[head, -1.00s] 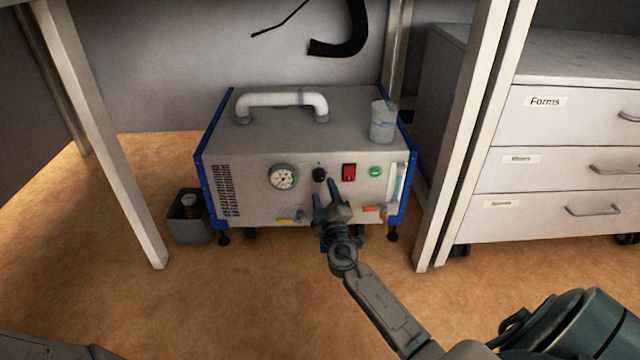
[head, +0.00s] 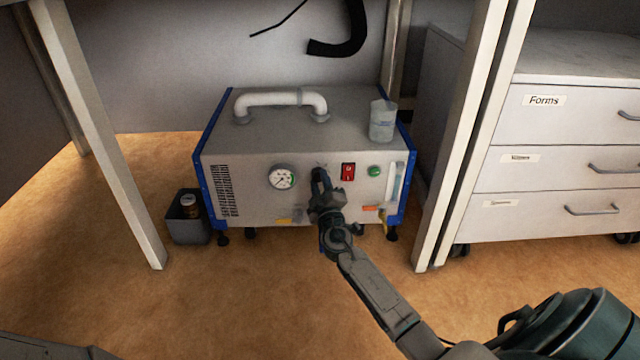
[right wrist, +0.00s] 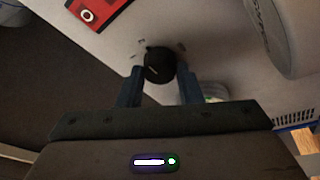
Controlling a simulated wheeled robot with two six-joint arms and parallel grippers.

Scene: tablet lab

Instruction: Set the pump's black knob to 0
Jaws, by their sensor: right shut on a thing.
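The pump (head: 260,150) is a grey box with blue side edges and a white handle, standing on the floor under the table. My right gripper (head: 320,180) is at its front panel, between the round gauge (head: 282,177) and the red switch (head: 348,171). It hides the black knob in the head view. In the right wrist view the black knob (right wrist: 160,65) sits between the two fingers, with a pale pointer line and small marks around it. My right gripper (right wrist: 161,82) is shut on the knob. The value it points at is too small to read. My left gripper is not in view.
A clear beaker (head: 382,121) stands on the pump's right top corner. A green button (head: 375,171) is right of the switch. A grey bin (head: 188,226) stands left of the pump. Table legs (head: 110,150) flank it, and a drawer cabinet (head: 565,150) is at right.

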